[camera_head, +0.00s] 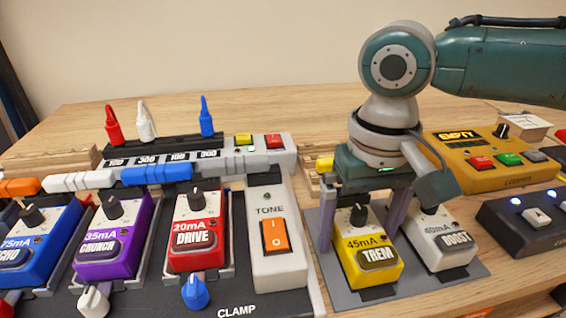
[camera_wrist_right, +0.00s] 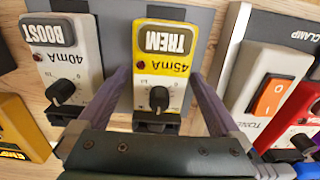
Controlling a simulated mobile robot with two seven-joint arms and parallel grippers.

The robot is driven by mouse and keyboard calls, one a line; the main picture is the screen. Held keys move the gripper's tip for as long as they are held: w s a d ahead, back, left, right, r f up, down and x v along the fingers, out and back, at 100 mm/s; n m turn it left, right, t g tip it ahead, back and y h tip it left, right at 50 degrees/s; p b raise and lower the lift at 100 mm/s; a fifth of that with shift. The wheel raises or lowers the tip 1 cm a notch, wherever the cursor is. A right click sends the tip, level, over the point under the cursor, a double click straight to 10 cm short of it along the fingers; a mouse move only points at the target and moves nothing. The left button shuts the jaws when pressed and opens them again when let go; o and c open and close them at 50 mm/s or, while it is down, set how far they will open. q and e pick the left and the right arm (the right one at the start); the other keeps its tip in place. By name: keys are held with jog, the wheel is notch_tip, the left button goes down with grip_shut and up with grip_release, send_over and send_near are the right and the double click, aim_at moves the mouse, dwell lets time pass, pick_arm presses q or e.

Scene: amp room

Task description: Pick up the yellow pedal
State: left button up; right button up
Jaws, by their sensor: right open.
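The yellow pedal (camera_head: 372,262), labelled TREM 45mA, stands on a grey mat (camera_head: 345,295) right of the pedalboard. It also shows in the right wrist view (camera_wrist_right: 190,72). My right gripper (camera_head: 362,225) comes down over it from above. Its purple-grey fingers are open, one on each side of the yellow pedal's back part. In the right wrist view the open fingers (camera_wrist_right: 165,95) straddle the pedal, with small gaps visible. Whether they touch it lower down I cannot tell. My left gripper is not in view.
A white BOOST pedal (camera_head: 441,240) stands close beside the yellow one, with a finger between them. The pedalboard (camera_head: 245,290) with blue, purple and red pedals and a TONE unit is at left. A yellow looper box (camera_head: 490,165) and dark switch box (camera_head: 525,222) stand at right.

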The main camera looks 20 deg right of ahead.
grip_shut()
dwell(0.8)
